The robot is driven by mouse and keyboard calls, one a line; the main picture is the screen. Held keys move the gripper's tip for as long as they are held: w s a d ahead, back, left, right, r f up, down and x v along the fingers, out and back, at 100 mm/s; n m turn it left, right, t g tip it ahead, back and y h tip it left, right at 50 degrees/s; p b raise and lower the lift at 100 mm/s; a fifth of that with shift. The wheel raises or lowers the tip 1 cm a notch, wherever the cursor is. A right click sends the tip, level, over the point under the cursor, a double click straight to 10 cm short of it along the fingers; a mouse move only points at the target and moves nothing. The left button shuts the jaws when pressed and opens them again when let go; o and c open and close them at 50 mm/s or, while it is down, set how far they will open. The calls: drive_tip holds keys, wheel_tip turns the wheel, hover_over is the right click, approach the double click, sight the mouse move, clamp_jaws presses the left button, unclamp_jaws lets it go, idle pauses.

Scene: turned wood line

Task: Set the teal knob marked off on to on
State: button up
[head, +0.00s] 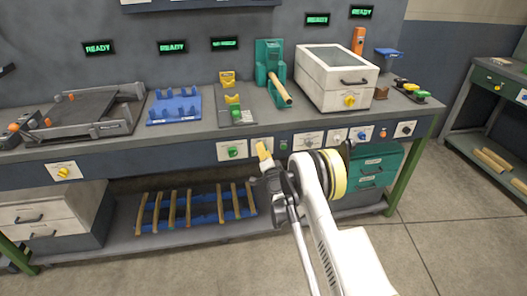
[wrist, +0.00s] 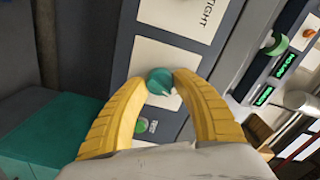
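In the wrist view a round teal knob (wrist: 160,80) with a pale pointer mark sits on a white plate on the bench front. My gripper (wrist: 159,77) has yellow fingers that converge on the knob, one on each side, with the tips against it. No "off" or "on" wording is legible on its plate. In the head view my gripper (head: 264,150) is at the bench's front panel, with one yellow finger showing. The held knob is hidden or too small to pick out there.
Teal drawers (head: 372,168) stand below on the right. A white plate reading "TIGHT" (wrist: 190,15) is close to the fingers.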

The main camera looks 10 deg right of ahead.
drive_tip(key=shift+o, duration=1.3)
drive_tip(key=s, duration=0.7)
drive_tip(key=shift+s, duration=0.25)
